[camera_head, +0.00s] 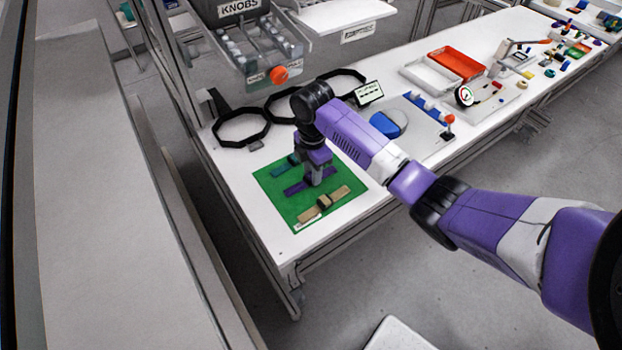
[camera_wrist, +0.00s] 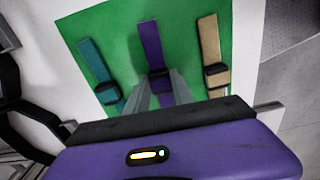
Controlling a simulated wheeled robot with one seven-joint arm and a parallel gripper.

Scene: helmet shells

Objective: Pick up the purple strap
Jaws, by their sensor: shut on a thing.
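The purple strap (camera_head: 296,188) lies on a green mat (camera_head: 265,184) between two other straps. In the wrist view the purple strap (camera_wrist: 149,45) runs up the middle of the mat, with a dark buckle partly hidden by my fingers. My gripper (camera_head: 313,182) points down over the strap. In the wrist view its two grey fingers (camera_wrist: 160,95) are closed around the strap at its buckle. I cannot tell whether the strap is clear of the mat. A teal strap (camera_wrist: 95,62) lies to its left and a tan strap (camera_wrist: 209,42) to its right.
Black ring frames (camera_head: 240,128) lie behind the mat on the white table. A small sign (camera_head: 369,92), a blue helmet shell (camera_head: 386,124) and an orange-knobbed lever (camera_head: 449,120) stand to the right. A bin rack (camera_head: 258,50) hangs above the back edge.

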